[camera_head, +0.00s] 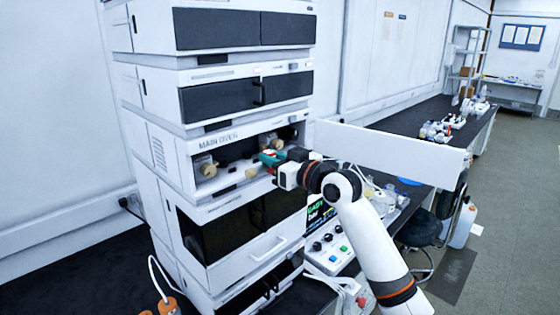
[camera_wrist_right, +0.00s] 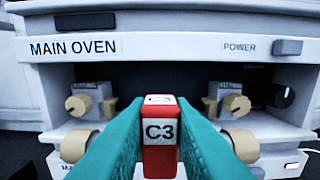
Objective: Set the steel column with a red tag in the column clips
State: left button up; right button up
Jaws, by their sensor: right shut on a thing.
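My right gripper (camera_head: 271,160) is shut, its teal fingers at the open front of the main oven (camera_head: 228,139). In the right wrist view, a red tag (camera_wrist_right: 160,160) marked C3 sits between the fingers. Beige end pieces (camera_wrist_right: 243,147) show on both sides of the fingers, apparently the ends of the held column, which lies level across the view. The fingers hide its middle. Behind and above these ends, two brass-coloured fittings (camera_wrist_right: 78,105) stand inside the oven, left and right. I cannot make out the column clips. My left gripper is not in view.
The oven's white door (camera_head: 390,148) stands open to the right, close to my right arm. Other stack modules sit above and below. A control box (camera_head: 330,250) with coloured buttons is below my arm. The oven's dark opening has free room between the fittings.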

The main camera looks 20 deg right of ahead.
aim_at(233, 145)
jog(key=shift+w+a, duration=0.15)
jog(key=shift+w, duration=0.35)
jog(key=shift+f+b+x, duration=0.1)
jog(key=shift+b+x, duration=0.35)
jog(key=shift+x, duration=2.05)
jog(key=shift+f+b+x, duration=0.15)
jog(key=shift+b+x, duration=0.25)
jog(key=shift+x, duration=2.1)
jog(key=shift+w+a+f, duration=0.1)
jog(key=shift+w+f, duration=0.1)
jog(key=shift+f, duration=0.1)
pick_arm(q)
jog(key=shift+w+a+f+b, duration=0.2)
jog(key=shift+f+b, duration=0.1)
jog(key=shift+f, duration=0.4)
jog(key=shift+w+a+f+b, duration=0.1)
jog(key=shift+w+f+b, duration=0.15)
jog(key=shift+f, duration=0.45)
pick_arm(e)
jog(key=shift+f, duration=0.5)
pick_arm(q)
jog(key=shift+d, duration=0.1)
pick_arm(e)
jog(key=o, duration=0.9)
